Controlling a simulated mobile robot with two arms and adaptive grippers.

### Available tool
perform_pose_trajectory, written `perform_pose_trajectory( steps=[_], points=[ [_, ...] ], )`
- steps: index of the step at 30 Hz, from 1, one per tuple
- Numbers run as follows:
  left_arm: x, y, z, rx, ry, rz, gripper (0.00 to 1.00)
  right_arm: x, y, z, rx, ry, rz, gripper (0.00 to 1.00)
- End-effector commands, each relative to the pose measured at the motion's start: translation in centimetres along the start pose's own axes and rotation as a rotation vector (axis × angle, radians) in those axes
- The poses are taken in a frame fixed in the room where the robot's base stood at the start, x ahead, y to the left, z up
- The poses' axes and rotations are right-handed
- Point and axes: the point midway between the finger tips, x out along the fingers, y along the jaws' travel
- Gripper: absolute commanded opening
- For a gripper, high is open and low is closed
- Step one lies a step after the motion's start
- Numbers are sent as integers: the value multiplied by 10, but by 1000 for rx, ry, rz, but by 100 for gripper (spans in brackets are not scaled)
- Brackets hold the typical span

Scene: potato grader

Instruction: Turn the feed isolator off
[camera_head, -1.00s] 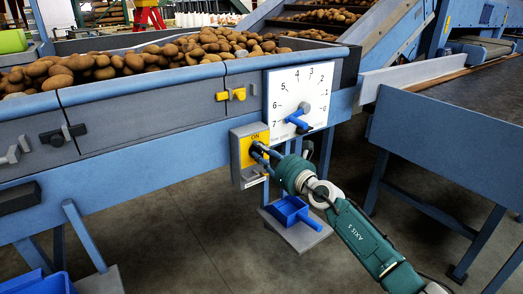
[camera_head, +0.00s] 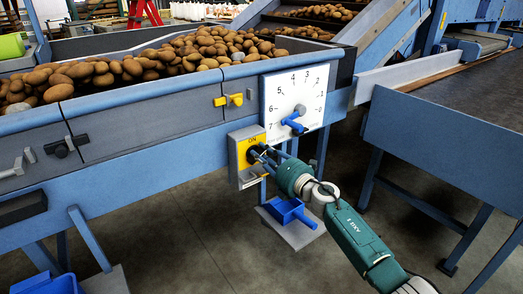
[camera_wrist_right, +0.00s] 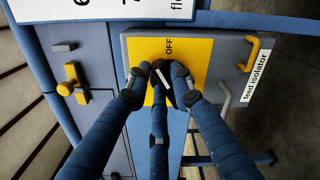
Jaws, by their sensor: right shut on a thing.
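The feed isolator (camera_head: 236,174) is a grey box with a yellow plate on the blue side frame of the potato hopper. Its plate reads ON at the top in the head view. In the right wrist view the feed isolator (camera_wrist_right: 213,60) shows OFF on its yellow plate and its name on a white label. My right gripper (camera_head: 260,151) is shut on the black knob (camera_wrist_right: 163,84), which has a white mark. The fingers hide much of the knob, so I cannot tell exactly where it points. My left gripper is not in view.
A white dial (camera_head: 308,85) with a blue pointer is just above the isolator. A small tray (camera_head: 298,234) holding a blue scoop (camera_head: 290,211) sits below. A yellow latch (camera_head: 229,100) is on the hopper side. A blue-framed conveyor (camera_head: 440,135) stands at the right.

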Motion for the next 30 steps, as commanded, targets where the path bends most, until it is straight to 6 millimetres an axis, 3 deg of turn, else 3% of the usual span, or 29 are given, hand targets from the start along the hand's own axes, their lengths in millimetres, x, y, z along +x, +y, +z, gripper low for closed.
perform_pose_trajectory(
  steps=[12,30],
  points=[
    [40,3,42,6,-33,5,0,0,-6,1,349,0,-3,0],
    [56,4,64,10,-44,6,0,0,-10,0,533,1,-2,0]
  ],
)
